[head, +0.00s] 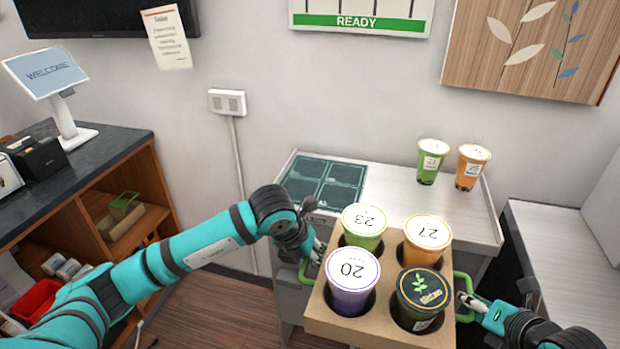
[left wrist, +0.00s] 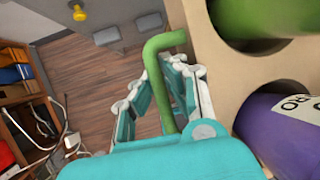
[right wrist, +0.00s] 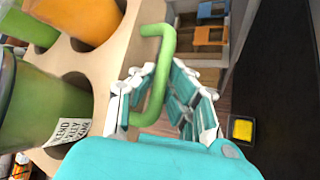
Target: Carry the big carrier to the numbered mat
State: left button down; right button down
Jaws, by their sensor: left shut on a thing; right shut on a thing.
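The big carrier (head: 388,264) is a brown cardboard holder with a green handle on each side. It holds several lidded cups: a green one marked 23 (head: 363,222), an orange one marked 27 (head: 428,232), a purple one marked 20 (head: 352,272) and a dark-lidded one (head: 422,290). My left gripper (head: 316,252) is shut on the left handle (left wrist: 166,45). My right gripper (head: 466,299) is shut on the right handle (right wrist: 160,70). The carrier looks about level, in front of the counter. The dark green mat (head: 325,181) with square fields lies empty on the counter, beyond the carrier; its numbers are not readable.
On the white counter (head: 400,190), a green cup (head: 431,160) and an orange cup (head: 472,166) stand at the back right. A wooden shelf unit (head: 150,200) with a welcome screen (head: 46,72) is at left. Another counter (head: 560,245) stands at right.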

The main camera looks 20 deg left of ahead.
aim_at(323, 181)
jog(key=i+j, duration=1.2)
